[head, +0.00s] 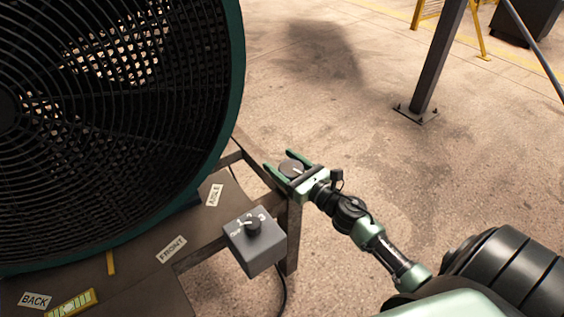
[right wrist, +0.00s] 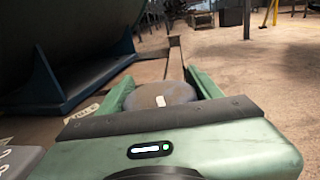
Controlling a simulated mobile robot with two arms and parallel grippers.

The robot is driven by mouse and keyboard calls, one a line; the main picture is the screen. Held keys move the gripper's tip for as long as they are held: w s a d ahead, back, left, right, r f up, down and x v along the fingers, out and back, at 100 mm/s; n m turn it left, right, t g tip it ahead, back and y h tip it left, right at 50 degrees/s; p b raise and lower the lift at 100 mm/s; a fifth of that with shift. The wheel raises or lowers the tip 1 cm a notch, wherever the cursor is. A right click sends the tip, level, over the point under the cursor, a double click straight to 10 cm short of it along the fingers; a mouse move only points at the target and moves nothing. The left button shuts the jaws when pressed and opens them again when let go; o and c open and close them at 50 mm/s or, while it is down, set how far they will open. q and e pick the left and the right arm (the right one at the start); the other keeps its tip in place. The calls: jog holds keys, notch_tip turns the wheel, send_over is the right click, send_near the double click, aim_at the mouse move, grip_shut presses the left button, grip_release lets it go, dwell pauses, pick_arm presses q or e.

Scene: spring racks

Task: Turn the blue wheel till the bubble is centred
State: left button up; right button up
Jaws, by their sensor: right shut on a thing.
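My right gripper (head: 294,172) is shut on a round dark grey wheel (head: 291,168) with a white mark, at the right corner of the fan's stand. In the right wrist view the grey wheel (right wrist: 162,95) sits between the two green fingers (right wrist: 164,88). I see no wheel that looks clearly blue. A yellow spirit level (head: 72,303) with a greenish vial lies at the bottom left, partly cut off by the frame. I cannot tell where its bubble is. My left gripper is out of view.
A large fan (head: 232,95) in a dark teal housing stands on the stand (head: 190,225). A grey switch box (head: 255,248) with a knob and cable is below my right gripper. Labels read FRONT (head: 171,249) and BACK (head: 35,300). The floor beyond is open up to a post (head: 437,65).

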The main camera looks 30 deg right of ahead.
aim_at(291, 175)
jog(key=o, duration=1.4)
jog(key=shift+s, duration=0.2)
jog(key=s, duration=0.3)
jog(key=s+d, duration=0.1)
jog(key=s, duration=0.2)
jog(key=shift+s+d+f+b, duration=0.1)
jog(key=shift+s+b, duration=0.05)
jog(key=shift+b, duration=0.2)
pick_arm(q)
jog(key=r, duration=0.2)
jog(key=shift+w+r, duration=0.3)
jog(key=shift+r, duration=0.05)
pick_arm(e)
jog(key=shift+s+d, duration=0.1)
jog(key=shift+s, duration=0.4)
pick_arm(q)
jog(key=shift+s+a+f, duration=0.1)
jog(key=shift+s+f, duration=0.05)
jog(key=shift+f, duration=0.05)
